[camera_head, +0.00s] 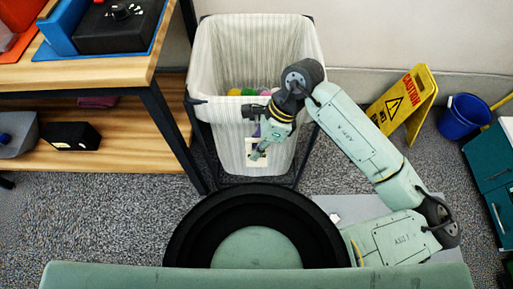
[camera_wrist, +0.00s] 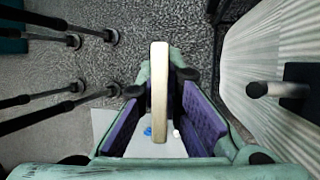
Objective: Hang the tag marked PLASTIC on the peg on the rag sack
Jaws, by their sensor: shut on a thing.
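The rag sack (camera_head: 228,125) is a tall striped cloth hamper in a dark frame, in the middle of the head view. My gripper (camera_head: 261,149) is in front of its front face, shut on a cream tag (camera_head: 252,160). In the wrist view the tag (camera_wrist: 158,75) stands edge-on between the purple finger pads, so its marking cannot be read. The peg (camera_wrist: 282,90) sticks out from a black plate on the sack (camera_wrist: 275,45) at the right of the wrist view. The tag and the peg are apart there.
A wooden shelf unit (camera_head: 105,75) with bins stands close left of the sack. A yellow caution sign (camera_head: 403,103), a blue bucket (camera_head: 463,116) and a teal cabinet (camera_head: 492,165) stand to the right. Colored rags (camera_head: 247,92) lie in the sack.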

